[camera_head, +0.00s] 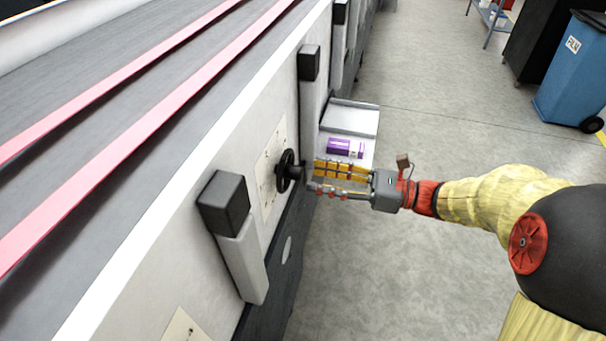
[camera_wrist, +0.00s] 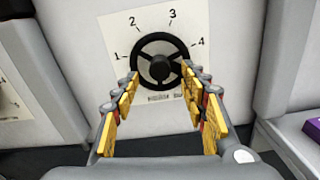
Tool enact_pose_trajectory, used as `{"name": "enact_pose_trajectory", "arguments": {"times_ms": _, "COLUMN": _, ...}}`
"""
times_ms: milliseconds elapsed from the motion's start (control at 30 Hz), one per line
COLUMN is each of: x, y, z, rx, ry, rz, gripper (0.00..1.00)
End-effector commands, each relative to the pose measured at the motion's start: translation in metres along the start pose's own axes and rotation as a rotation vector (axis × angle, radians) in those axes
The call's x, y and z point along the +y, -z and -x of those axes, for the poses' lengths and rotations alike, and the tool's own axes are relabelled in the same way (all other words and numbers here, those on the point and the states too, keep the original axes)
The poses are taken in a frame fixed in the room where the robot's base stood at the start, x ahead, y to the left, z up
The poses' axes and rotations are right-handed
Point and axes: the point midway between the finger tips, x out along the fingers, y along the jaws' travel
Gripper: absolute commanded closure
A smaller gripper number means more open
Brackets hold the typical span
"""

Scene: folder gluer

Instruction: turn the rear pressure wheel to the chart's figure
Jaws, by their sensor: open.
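A black spoked handwheel (camera_head: 283,172) with a protruding hub is on the machine's pale side panel. In the wrist view the wheel (camera_wrist: 160,38) is near the picture's middle, in front of a white chart (camera_wrist: 112,30) with figures 1 to 4 arranged around it. The chart (camera_head: 266,165) also shows behind the wheel in the head view. No clear pointer mark can be made out on the wheel. My gripper (camera_head: 312,174) is open, facing the wheel, with its yellow-padded fingertips (camera_wrist: 160,82) spread either side of the hub and close to it. Contact cannot be told.
Grey uprights with black blocks (camera_head: 224,203) (camera_head: 309,63) jut from the panel on both sides of the wheel. A pale shelf (camera_head: 350,120) with a purple box (camera_head: 338,147) is just beyond my gripper. Open floor lies right; a blue bin (camera_head: 570,75) stands far off.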

Motion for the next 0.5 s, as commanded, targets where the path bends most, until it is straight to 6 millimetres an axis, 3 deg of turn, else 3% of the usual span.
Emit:
{"name": "enact_pose_trajectory", "arguments": {"times_ms": 233, "x": 0.001, "y": 0.002, "z": -0.034, "rx": 0.002, "ry": -0.004, "rz": 0.003, "gripper": 0.56}}
{"name": "enact_pose_trajectory", "arguments": {"times_ms": 500, "x": 0.001, "y": 0.0, "z": -0.047, "rx": 0.002, "ry": -0.001, "rz": 0.002, "gripper": 0.56}}
